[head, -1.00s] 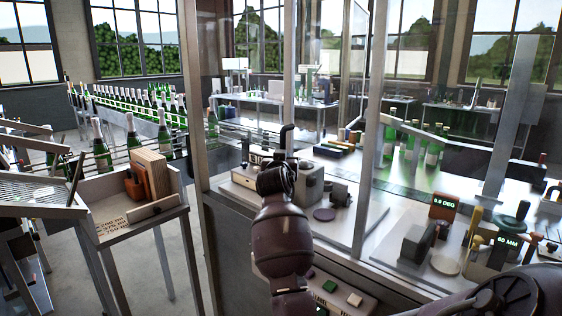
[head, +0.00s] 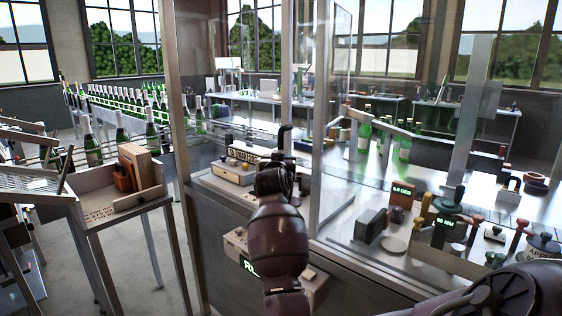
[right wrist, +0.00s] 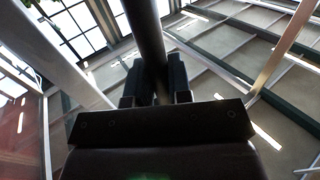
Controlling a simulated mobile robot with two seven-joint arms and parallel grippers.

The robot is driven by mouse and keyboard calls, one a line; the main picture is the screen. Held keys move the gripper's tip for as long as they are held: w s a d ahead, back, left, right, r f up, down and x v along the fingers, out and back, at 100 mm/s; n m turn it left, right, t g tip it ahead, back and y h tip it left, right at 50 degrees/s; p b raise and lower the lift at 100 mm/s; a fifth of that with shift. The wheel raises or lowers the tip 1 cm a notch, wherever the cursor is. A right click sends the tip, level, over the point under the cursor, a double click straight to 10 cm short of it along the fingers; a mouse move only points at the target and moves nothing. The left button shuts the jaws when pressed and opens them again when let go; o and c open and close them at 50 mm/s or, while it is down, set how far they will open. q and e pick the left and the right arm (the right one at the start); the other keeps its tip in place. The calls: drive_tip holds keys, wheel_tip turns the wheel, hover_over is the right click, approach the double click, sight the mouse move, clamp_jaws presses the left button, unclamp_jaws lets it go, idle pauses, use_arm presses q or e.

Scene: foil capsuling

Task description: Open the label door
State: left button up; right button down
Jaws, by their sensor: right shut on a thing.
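The label door seems to be the clear panel (head: 338,110) with a pale metal frame post (head: 303,70), at the middle of the head view. I cannot tell how far it stands open. A dark upright bar handle (head: 284,138) shows just above my right wrist. In the right wrist view the dark bar (right wrist: 149,35) runs between the two fingers of my right gripper (right wrist: 156,85), which is shut on it. In the head view my right arm hides the fingers and the lower part of the handle. My left gripper is not in view.
Behind the glass are a machine block (head: 232,172), green bottles (head: 364,135) and a bench with knobs and small displays (head: 402,190). A side table (head: 125,203) with a wooden box stands at the left.

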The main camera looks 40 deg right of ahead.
drive_tip(key=shift+s, duration=0.3)
drive_tip(key=c, duration=1.1)
unclamp_jaws()
drive_tip(key=shift+d, duration=0.1)
drive_tip(key=shift+o, duration=0.2)
drive_tip(key=shift+s+a, duration=0.1)
drive_tip(key=shift+a, duration=0.1)
